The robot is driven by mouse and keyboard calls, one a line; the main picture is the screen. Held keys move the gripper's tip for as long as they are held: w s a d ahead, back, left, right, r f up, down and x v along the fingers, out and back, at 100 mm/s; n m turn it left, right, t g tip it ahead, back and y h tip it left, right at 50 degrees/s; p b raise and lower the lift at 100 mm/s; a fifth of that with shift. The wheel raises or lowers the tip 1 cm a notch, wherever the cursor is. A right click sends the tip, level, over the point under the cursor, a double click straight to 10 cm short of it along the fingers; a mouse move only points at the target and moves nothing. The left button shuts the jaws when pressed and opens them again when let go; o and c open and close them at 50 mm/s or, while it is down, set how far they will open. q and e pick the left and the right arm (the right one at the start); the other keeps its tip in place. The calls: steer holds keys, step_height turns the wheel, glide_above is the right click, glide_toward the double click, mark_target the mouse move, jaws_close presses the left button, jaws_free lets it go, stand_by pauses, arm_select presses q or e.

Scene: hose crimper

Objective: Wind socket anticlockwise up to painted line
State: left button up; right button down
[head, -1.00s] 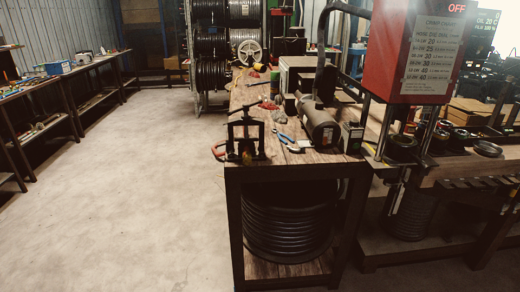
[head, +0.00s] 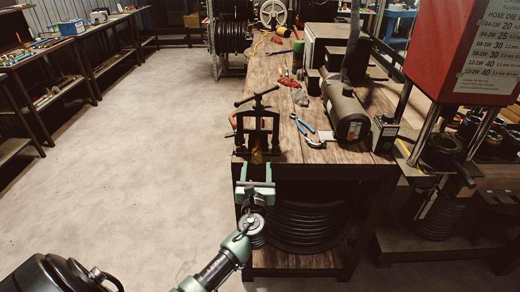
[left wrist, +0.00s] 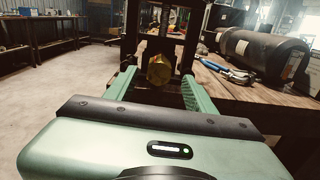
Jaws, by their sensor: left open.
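The socket (head: 257,156) is a small brass hex piece, end-on to me, held in a black screw vise (head: 258,124) at the near left corner of the bench. In the left wrist view the socket (left wrist: 158,69) shows gold, in front of the vise (left wrist: 142,38). My left gripper (head: 256,168) is open and empty, just in front of the socket. In the left wrist view its green fingers (left wrist: 159,76) stand either side of the socket, apart from it. I cannot make out a painted line. My right gripper is not in view.
On the wooden bench (head: 280,80) lie blue-handled pliers (head: 304,126), a grey cylinder (head: 345,107) and a small dark box (head: 384,132). A red crimper (head: 467,55) stands at the right. A coiled hose (head: 305,222) sits below the bench. The floor on the left is clear.

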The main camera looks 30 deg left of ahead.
mark_target(257, 159)
arm_select(q)
steer(key=shift+w+a+r, duration=0.2)
steer(key=shift+w+a, duration=0.05)
steer(key=shift+w, duration=0.15)
steer(key=x, duration=0.6)
steer(key=shift+f, duration=0.15)
jaws_close()
